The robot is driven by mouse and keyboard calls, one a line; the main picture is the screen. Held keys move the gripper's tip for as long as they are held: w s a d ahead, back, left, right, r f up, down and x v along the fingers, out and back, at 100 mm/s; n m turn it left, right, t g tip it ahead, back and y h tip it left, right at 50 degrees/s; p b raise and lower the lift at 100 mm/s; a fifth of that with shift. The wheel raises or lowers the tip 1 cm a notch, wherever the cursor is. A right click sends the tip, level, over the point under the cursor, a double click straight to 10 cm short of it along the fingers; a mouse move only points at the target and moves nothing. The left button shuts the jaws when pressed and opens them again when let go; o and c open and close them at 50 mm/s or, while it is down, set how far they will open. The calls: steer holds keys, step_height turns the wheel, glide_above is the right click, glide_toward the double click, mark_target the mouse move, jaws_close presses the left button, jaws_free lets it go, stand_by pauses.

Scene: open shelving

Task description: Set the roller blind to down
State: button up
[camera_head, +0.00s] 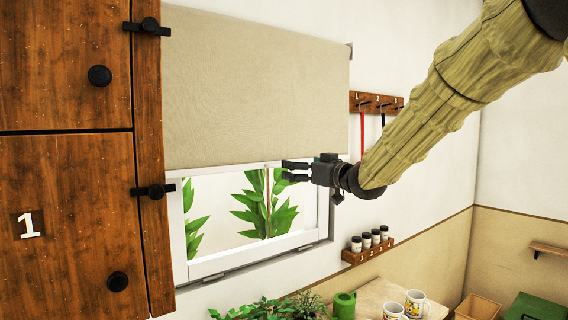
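The roller blind (255,90) is a beige sheet hanging over the upper part of the window (262,255). Its lower edge is partway down, and the lower panes below it are uncovered, with green leaves showing through. My gripper (284,171) is in front of the window, just below the right part of the blind's lower edge. Its two dark fingers point left and are apart, with nothing visible between them. I cannot tell whether the upper finger touches the blind's edge.
A wooden cabinet (70,160) with black knobs and hinges fills the left side. A hook rack (376,102) with hanging cords is right of the window. A small rack of jars (368,252) is below it. Mugs (415,302), a green roll (344,305) and plants (265,308) stand at the bottom.

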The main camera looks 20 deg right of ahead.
steer(key=shift+p+x, duration=1.5)
steer(key=shift+x, duration=2.85)
steer(key=shift+a+f, duration=0.1)
steer(key=shift+f, duration=0.05)
jaws_close()
